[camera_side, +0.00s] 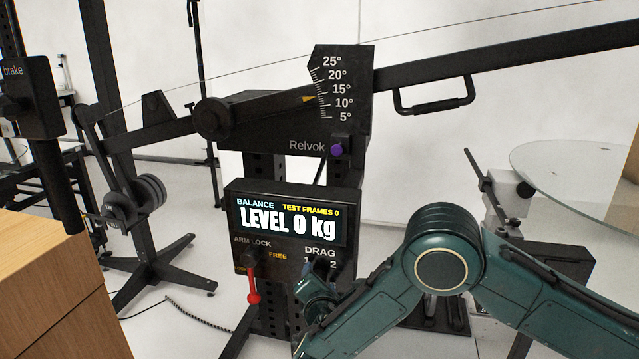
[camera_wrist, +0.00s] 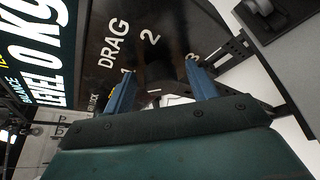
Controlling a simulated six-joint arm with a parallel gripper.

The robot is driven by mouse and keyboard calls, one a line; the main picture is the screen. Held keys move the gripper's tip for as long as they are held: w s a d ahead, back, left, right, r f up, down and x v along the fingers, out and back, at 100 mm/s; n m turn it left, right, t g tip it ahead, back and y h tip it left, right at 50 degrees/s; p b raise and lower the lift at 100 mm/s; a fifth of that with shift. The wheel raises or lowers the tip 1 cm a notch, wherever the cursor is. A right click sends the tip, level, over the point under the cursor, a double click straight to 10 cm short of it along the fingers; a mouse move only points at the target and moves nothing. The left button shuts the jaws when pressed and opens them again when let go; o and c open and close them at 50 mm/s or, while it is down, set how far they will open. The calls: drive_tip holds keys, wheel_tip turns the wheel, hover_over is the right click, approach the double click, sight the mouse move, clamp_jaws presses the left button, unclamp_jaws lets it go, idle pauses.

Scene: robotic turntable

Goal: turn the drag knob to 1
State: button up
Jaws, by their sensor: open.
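The drag knob (camera_wrist: 157,70) is a dark round knob on the black panel, below the label DRAG and close to the number 2. The numbers 1, 2 and 3 are around it in the wrist view; 1 is partly hidden by a finger. My gripper (camera_wrist: 162,82) is open, with one blue finger on each side of the knob. I cannot tell whether the fingers touch it. The knob's pointer direction is unclear. In the side view my gripper (camera_side: 322,290) is in front of the panel's lower right and hides most of the knob.
The control box (camera_side: 232,215) displays LEVEL 0 kg. A red-tipped arm lock lever (camera_side: 254,296) hangs left of my gripper. A purple knob (camera_side: 336,149) is above the box. A wooden block (camera_side: 50,290) stands at the left front.

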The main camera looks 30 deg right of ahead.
drive_tip(key=v, duration=1.4)
drive_tip(key=shift+w, duration=0.1)
drive_tip(key=s+d+r+m+g+y, duration=0.1)
drive_tip(key=s+d+r+m+g, duration=0.2)
drive_tip(key=d+r+m, duration=0.5)
drive_tip(key=s+d+r+m+g+y, duration=0.25)
drive_tip(key=d+r+m+g, duration=0.2)
drive_tip(key=d, duration=0.55)
drive_tip(key=s+d+r+m+y, duration=0.2)
drive_tip(key=s+r+m, duration=0.1)
drive_tip(key=s, duration=0.8)
drive_tip(key=s+d+r+m+y, duration=0.1)
drive_tip(key=s+m, duration=0.4)
drive_tip(key=s, duration=0.6)
drive_tip(key=shift+s+d+r+y, duration=0.35)
drive_tip(key=shift+d+r, duration=0.4)
drive_tip(key=shift+r, duration=0.45)
